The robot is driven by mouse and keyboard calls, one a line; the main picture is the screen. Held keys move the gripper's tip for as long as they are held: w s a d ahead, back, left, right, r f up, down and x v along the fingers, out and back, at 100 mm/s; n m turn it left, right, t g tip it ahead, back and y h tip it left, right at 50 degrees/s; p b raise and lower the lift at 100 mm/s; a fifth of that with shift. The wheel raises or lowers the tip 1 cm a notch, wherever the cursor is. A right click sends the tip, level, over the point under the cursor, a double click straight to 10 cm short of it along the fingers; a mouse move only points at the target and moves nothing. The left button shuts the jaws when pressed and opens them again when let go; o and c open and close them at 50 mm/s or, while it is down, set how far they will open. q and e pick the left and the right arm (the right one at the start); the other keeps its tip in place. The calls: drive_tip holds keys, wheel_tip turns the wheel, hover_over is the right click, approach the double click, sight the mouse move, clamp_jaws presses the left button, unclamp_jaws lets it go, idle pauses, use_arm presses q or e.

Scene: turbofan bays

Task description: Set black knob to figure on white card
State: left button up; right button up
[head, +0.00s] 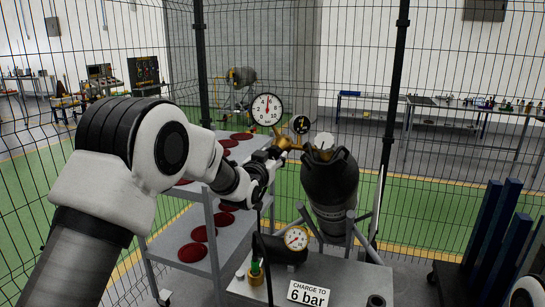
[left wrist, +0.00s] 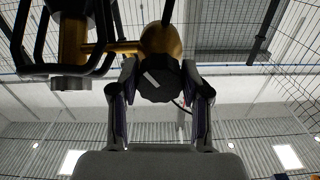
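The black knob (left wrist: 160,84) shows in the left wrist view, with a white mark on its face, below a brass body (left wrist: 162,42). My left gripper (left wrist: 161,68) has its fingers on both sides of the knob and appears shut on it. In the head view my left gripper (head: 273,153) is at the brass fitting left of the dark bottle (head: 330,188), and hides the knob. A large white gauge (head: 267,109) stands above it, its red needle pointing about straight up, near 6. The white card (head: 309,294) reads "CHARGE TO 6 bar".
A small dark gauge (head: 302,124) sits beside the bottle top. Another gauge (head: 297,238) is on the bench (head: 350,277) in front. A grey shelf cart (head: 226,247) with dark red discs stands left, under my left arm. Wire fencing surrounds the area; blue panels (head: 498,225) stand right.

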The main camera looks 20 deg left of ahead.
use_arm(q)
drive_tip(key=shift+f+m+b, duration=0.3)
drive_tip(key=shift+m+b, duration=0.8)
drive_tip(key=shift+b, duration=0.35)
drive_tip(key=shift+m+b, duration=0.4)
drive_tip(key=shift+m, duration=0.1)
drive_tip(key=shift+r+m, duration=0.25)
drive_tip(key=shift+m, duration=0.15)
drive_tip(key=shift+r, duration=0.1)
drive_tip(key=o, duration=1.1)
drive_tip(key=shift+o, duration=0.2)
